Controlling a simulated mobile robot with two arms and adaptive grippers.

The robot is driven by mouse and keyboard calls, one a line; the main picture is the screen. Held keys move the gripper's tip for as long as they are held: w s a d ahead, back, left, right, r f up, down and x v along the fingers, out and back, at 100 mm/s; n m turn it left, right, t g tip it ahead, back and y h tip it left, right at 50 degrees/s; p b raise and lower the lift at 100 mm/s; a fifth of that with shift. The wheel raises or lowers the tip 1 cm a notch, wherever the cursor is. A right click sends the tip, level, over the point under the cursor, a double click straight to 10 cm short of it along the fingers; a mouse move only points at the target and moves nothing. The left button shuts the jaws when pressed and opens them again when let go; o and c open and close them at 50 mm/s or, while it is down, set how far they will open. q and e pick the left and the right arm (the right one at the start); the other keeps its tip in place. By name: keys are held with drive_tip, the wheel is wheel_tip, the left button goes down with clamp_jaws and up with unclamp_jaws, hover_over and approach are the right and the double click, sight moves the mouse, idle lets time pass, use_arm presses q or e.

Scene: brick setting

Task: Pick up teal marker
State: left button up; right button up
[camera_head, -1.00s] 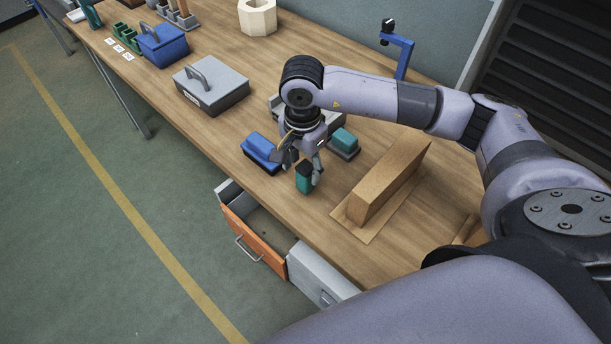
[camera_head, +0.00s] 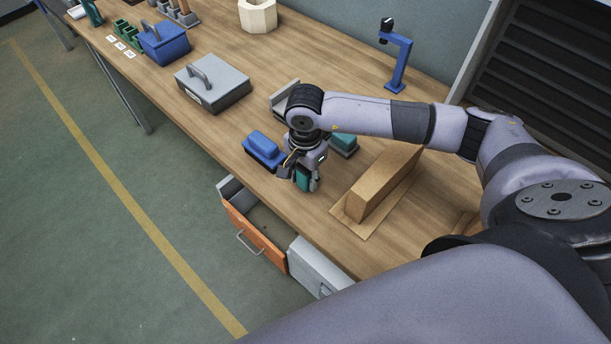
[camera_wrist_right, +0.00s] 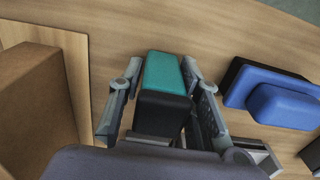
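The teal marker (camera_head: 303,179), a stubby block with a black end, stands on the wooden table near its front edge. My right gripper (camera_head: 304,186) reaches down over it, with a finger on either side. In the right wrist view the marker (camera_wrist_right: 164,72) lies between the fingertips (camera_wrist_right: 158,67). A narrow gap shows on the left; the right finger is very close, and contact there is unclear. The gripper looks open around the marker. My left gripper is not in view.
A blue block on a dark base (camera_head: 262,147) is left of the gripper, and a teal block on a grey base (camera_head: 343,143) is behind it to the right. An open orange drawer (camera_head: 252,238) juts out below the table edge.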

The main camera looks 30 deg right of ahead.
clamp_jaws()
drive_tip(key=shift+r, duration=0.15)
wheel_tip(320, 180, up, 20)
drive_tip(key=b, duration=0.4)
idle(0.4)
